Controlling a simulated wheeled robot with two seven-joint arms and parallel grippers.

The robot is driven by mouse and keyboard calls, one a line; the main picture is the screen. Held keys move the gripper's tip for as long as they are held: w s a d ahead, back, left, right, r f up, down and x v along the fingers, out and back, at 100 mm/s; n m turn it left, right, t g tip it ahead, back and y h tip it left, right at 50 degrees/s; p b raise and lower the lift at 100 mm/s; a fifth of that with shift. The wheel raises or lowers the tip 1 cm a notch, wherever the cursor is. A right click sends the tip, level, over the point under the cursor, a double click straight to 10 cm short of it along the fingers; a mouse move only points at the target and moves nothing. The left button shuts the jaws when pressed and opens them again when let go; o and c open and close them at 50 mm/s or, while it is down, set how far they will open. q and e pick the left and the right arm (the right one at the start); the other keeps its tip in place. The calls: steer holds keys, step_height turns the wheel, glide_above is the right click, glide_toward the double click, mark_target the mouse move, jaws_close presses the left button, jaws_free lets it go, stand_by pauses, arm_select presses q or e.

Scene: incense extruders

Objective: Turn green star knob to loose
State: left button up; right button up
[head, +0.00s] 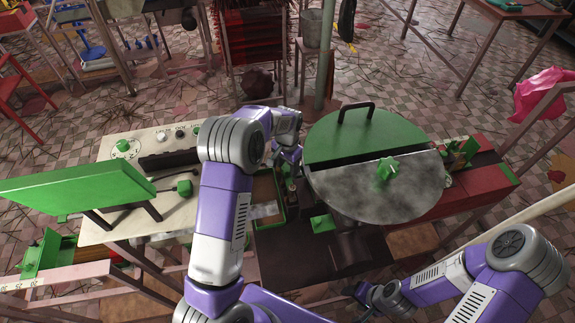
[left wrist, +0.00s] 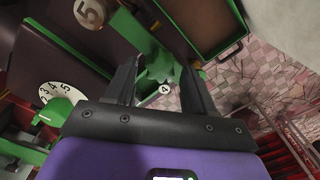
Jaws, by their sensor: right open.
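A green star-shaped knob (head: 387,169) stands on the round grey metal top of the drum in the head view. In the left wrist view, a green knob with lobes (left wrist: 160,66) shows between and beyond the fingers of my left gripper (left wrist: 160,85). I cannot tell whether it is the same knob. The two fingers are apart, and contact with the knob is not clear. In the head view my left gripper (head: 290,172) is partly hidden beside the drum's left edge. My right gripper (head: 352,294) is low at the bottom centre, away from the knob, its fingers hard to see.
The drum has a green half lid (head: 352,134) with a dark handle. A cream panel with knobs (head: 180,140) and a green board (head: 75,188) stand at left. A red bench (head: 470,192) is at right. Another green knob (left wrist: 62,110) sits by a numbered dial in the wrist view.

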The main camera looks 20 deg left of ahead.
mark_target(287, 168)
arm_select(q)
steer(key=shift+o, duration=0.3)
step_height(287, 168, up, 8)
steer(key=shift+f+p, duration=0.25)
steer(key=shift+p, duration=0.1)
stand_by(0.4)
